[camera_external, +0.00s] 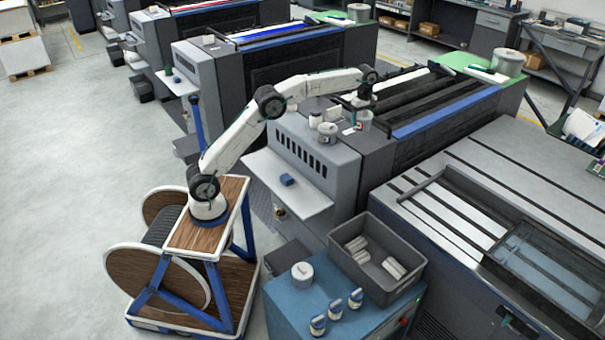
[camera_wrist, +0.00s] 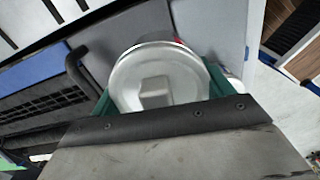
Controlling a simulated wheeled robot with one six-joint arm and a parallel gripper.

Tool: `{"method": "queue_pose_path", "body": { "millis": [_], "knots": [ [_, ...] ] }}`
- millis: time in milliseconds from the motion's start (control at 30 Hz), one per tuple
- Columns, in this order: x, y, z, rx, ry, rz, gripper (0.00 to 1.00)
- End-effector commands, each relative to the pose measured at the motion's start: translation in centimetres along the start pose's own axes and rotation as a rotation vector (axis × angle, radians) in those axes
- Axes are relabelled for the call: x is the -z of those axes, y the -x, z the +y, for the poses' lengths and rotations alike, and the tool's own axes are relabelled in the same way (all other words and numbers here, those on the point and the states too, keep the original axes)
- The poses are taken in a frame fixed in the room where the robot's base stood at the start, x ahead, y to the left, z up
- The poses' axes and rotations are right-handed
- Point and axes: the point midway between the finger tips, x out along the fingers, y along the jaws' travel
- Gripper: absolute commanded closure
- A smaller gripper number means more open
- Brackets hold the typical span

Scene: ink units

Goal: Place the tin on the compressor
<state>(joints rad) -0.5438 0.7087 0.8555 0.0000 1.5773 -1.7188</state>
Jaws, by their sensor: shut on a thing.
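My gripper (camera_external: 363,104) is over the printing machine near the middle of the external view. It is shut on a pale grey round tin (camera_external: 363,120), whose lid has a squarish knob. In the wrist view, the tin (camera_wrist: 135,77) sits between the green fingers of my gripper (camera_wrist: 158,85). Whether the tin's bottom touches the machine cannot be told. A blue box-like unit (camera_external: 280,302), which looks like the compressor, stands at the bottom, to the right of my base. Part of its top is bare.
On the blue unit are a grey crate (camera_external: 345,262) holding white cylinders, a lidded grey can (camera_external: 302,274) and three small bottles (camera_external: 336,308). Another lidded can (camera_external: 327,134) stands close to my gripper.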

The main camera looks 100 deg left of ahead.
Motion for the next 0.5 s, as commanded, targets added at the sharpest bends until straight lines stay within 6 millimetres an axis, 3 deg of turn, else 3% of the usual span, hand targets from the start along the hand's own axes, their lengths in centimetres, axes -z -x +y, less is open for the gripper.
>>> {"method": "queue_pose_path", "body": {
  "millis": [167,500],
  "knots": [
    [-7.6,-1.6,-2.0,0.002,-0.107,0.0,0.58],
    [-21.8,-10.0,-9.1,0.003,-0.317,0.0,0.58]
  ]
}}
